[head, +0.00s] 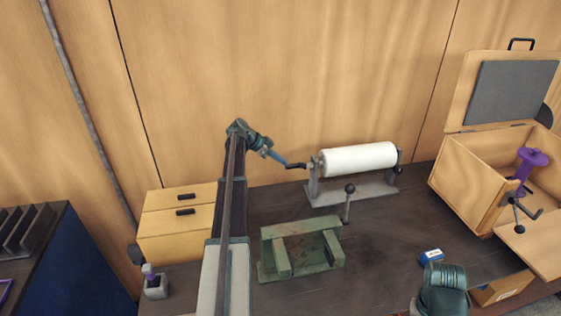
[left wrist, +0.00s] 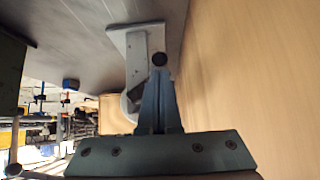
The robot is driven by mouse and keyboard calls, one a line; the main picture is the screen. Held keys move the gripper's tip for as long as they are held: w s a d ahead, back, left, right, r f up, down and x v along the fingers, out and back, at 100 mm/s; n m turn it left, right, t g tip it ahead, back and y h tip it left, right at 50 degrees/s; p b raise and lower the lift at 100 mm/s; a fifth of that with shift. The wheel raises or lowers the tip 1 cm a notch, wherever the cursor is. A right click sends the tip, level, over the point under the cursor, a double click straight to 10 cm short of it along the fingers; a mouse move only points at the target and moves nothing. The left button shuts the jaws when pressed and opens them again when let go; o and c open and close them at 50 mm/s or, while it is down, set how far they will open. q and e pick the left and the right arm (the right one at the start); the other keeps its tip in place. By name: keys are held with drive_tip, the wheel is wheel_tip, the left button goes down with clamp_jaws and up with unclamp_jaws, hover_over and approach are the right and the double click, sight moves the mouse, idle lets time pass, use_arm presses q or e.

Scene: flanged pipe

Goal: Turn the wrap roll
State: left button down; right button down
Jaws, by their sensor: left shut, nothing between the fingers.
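The white wrap roll (head: 360,158) lies across a grey stand (head: 352,191) at the back of the bench. A dark crank handle (head: 296,166) sticks out at its left end. My left gripper (head: 284,162) is shut and empty, its blue fingertips close beside the crank; contact cannot be told. In the left wrist view, the shut fingers (left wrist: 158,82) point at the dark round end of the crank (left wrist: 160,59). The stand (left wrist: 138,58) is behind them, and only a small part of the roll (left wrist: 126,110) shows. My right gripper is out of view.
A green vise-like fixture (head: 301,248) with an upright lever stands in front of the stand. A wooden drawer box (head: 178,222) is at left. A blue-and-white block (head: 431,256) lies near the front.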

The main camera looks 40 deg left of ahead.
use_arm(q)
drive_tip(key=shift+f+n+g+h+b, duration=0.3)
drive_tip(key=shift+g+h+b, duration=0.1)
drive_tip(key=shift+h, duration=0.1)
idle(0.8)
drive_tip(key=shift+f, duration=0.1)
drive_tip(key=shift+s+d+f+b, duration=0.1)
drive_tip(key=shift+s+f+b, duration=0.05)
drive_tip(key=shift+f+b, duration=0.8)
drive_tip(key=shift+s+d+f+b, duration=0.6)
drive_tip(key=shift+s+f+b, duration=0.05)
drive_tip(key=shift+b, duration=0.4)
drive_tip(key=shift+d, duration=0.1)
